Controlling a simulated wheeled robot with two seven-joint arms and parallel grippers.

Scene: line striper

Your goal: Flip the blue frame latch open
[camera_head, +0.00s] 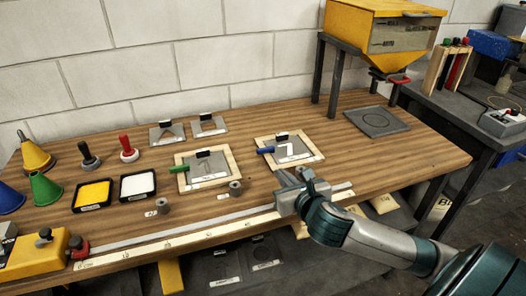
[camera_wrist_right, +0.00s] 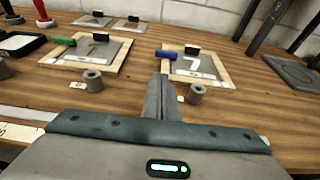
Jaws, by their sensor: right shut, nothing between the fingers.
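The blue latch (camera_head: 266,150) lies across the left edge of a light wooden frame (camera_head: 318,158). The frame holds a grey stencil plate with a white figure. The latch also shows in the right wrist view (camera_wrist_right: 166,57), pointing left out over the table. My right gripper (camera_head: 285,178) is shut and empty, in front of the frame and apart from the latch. In the right wrist view its fingers (camera_wrist_right: 159,82) are together, pointing toward the frame's near left corner. My left gripper is not in view.
A second frame (camera_head: 179,160) with a green latch (camera_head: 179,170) lies to the left. Small grey cylinders (camera_head: 235,188) (camera_wrist_right: 197,93) stand near the gripper. A yellow hopper (camera_head: 375,30) stands at the back right. Paint trays (camera_head: 138,199) and cones lie left.

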